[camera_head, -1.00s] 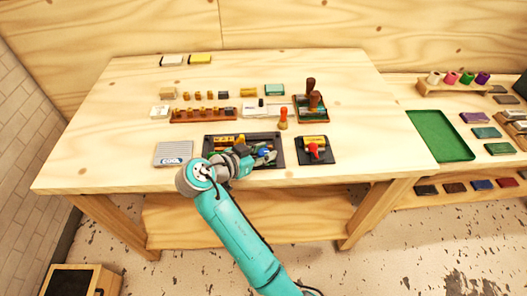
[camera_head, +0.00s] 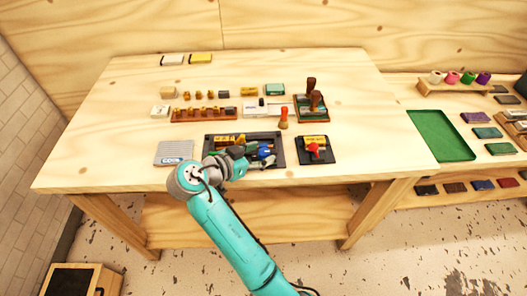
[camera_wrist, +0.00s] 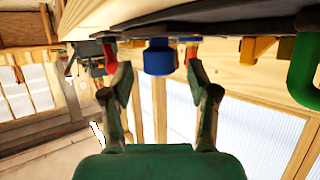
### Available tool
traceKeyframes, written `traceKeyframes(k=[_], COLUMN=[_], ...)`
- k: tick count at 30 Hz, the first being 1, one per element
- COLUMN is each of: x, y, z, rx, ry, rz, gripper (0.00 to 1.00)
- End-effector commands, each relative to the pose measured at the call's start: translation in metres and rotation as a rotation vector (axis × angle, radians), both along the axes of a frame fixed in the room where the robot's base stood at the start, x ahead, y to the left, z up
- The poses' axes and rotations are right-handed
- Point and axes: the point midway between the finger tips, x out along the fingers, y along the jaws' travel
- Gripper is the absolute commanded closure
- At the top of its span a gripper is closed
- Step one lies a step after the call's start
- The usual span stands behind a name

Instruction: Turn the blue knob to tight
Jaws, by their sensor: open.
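The blue knob (camera_head: 265,151) sits on a dark panel (camera_head: 280,138) near the front of the table. In the wrist view the blue knob (camera_wrist: 160,57) stands between the fingertips of my gripper (camera_wrist: 157,72). The fingers are open, one on each side of it, with gaps showing. In the head view my gripper (camera_head: 255,157) is at the panel, and its links hide part of it. Which setting the knob points to cannot be told.
To the right is a smaller dark panel (camera_head: 326,155) with a red knob (camera_head: 314,149). A grey pad (camera_head: 173,153) lies to the left. Behind are a wooden rack (camera_head: 203,116) and a red-handled stamp (camera_head: 283,118). A green tray (camera_head: 440,135) is on the side table.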

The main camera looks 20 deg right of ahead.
Motion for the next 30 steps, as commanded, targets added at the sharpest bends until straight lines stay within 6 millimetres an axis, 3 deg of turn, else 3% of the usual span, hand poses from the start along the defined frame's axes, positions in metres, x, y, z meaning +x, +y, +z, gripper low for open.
traceKeyframes(k=[9, 15, 30], x=[-0.021, -0.030, -0.034], y=[0.056, 0.077, 0.084], z=[0.025, 0.034, 0.037], rx=[0.001, 0.000, 0.000], ry=[-0.002, 0.000, 0.003], rz=[0.005, 0.001, 0.001], gripper=[0.41, 0.41, 0.41])
